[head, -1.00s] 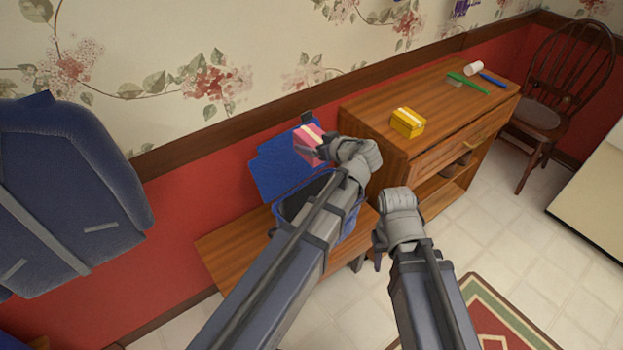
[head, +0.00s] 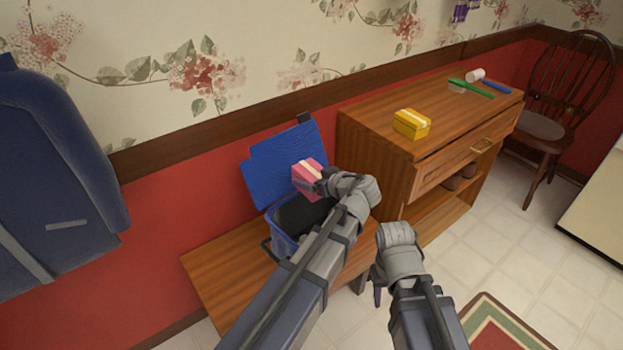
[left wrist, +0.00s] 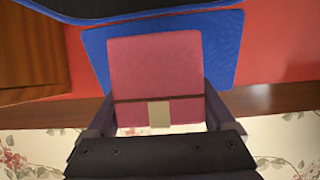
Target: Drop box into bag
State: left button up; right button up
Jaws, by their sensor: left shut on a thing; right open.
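My left gripper (head: 318,185) is shut on a pink box (head: 305,175) with a pale band. It holds the box above the blue bag (head: 281,238), in front of the raised blue flap (head: 268,176). The bag stands open on a wooden bench, its dark inside partly hidden by my left arm. In the left wrist view the pink box (left wrist: 156,70) sits between the two fingers, with the blue flap (left wrist: 222,50) behind it. My right gripper (head: 379,285) is open and empty, low to the right of the bag.
The wooden bench (head: 215,275) stands against the red wall. A blue jacket (head: 60,180) hangs at the left.

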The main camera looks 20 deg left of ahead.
pick_arm(q)
notch_tip(320, 180, down, 4)
jog(key=b, duration=0.3)
jog(key=shift+f+b, duration=0.2)
jog(key=shift+b, duration=0.1)
jog(key=shift+r, duration=0.1)
jog(key=o, duration=1.4)
jog(key=shift+c, duration=0.2)
